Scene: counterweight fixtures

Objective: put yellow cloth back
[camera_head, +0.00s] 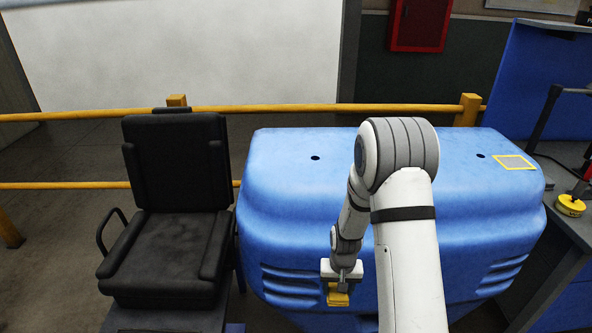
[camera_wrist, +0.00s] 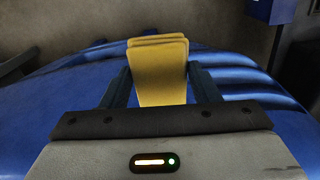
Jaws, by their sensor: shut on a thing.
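The yellow cloth (camera_wrist: 160,75) is a folded pad held between the two dark fingers of my gripper (camera_wrist: 160,88) in the wrist view. In the head view the cloth (camera_head: 338,296) hangs below my gripper (camera_head: 340,285), in front of the near side of the blue rounded housing (camera_head: 300,185). Whether the cloth touches the housing, I cannot tell. A yellow-outlined pale square (camera_head: 515,162) lies on the housing's top at the right, and it is empty.
A black chair (camera_head: 175,200) stands left of the housing. A dark bench (camera_head: 575,215) at the right carries a round yellow item (camera_head: 571,205) and a red-handled tool. Yellow rails (camera_head: 270,109) run behind. The housing's top is mostly clear, with two small dark holes.

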